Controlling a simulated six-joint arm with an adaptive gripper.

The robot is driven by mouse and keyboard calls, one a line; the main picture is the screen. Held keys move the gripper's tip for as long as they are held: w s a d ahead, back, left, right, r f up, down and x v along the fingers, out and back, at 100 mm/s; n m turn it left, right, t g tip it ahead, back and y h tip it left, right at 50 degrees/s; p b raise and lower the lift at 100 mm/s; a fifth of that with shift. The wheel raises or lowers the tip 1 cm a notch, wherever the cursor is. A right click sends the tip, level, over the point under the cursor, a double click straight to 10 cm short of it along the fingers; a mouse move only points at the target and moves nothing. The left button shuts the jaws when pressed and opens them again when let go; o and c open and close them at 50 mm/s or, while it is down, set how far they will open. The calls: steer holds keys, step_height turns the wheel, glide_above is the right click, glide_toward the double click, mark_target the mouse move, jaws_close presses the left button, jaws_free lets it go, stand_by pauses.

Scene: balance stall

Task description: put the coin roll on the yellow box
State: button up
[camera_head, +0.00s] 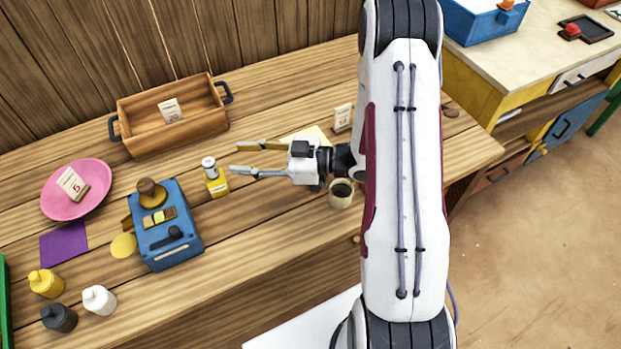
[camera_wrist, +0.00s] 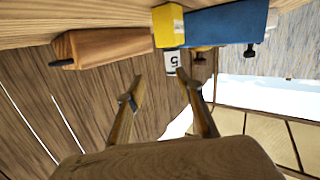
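The yellow box (camera_head: 218,187) stands on the wooden counter, just right of the blue register-like device. A small white-and-grey cylinder, which looks like the coin roll (camera_head: 209,164), stands upright on top of it. In the wrist view, which is upside down, the yellow box (camera_wrist: 168,27) shows at the top. The coin roll (camera_wrist: 172,63), marked with a 5, touches its top face. My gripper (camera_head: 235,159) is open and empty to the right of the box, its fingers pointing at it. In the wrist view my gripper's fingertips (camera_wrist: 156,85) are clearly apart with nothing between them.
The blue device (camera_head: 172,243) is close on the box's left. A wooden tray (camera_head: 192,122) stands behind. A pink plate (camera_head: 62,208) and several bottles are farther left. A cup (camera_head: 341,194) stands below my wrist. Bare counter lies in front of the box.

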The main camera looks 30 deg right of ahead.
steer(key=w+d+r+m+t+h, duration=0.1)
steer(key=w+d+r+m+h, duration=0.1)
steer(key=w+d+r+h, duration=0.5)
steer(key=s+d+r+m+g+h, duration=0.1)
steer(key=s+d+r+m+h, duration=0.5)
steer(key=s+r+h, duration=0.5)
steer(key=s+a+r+m+g+y, duration=0.1)
steer(key=s+a, duration=0.3)
steer(key=s, duration=0.7)
steer(key=s+a+r+m+g+y, duration=0.1)
steer(key=s+a, duration=0.4)
steer(key=s, duration=0.6)
steer(key=shift+m+g+y, duration=0.9)
steer(key=shift+g+y, duration=0.1)
steer(key=shift+y, duration=0.2)
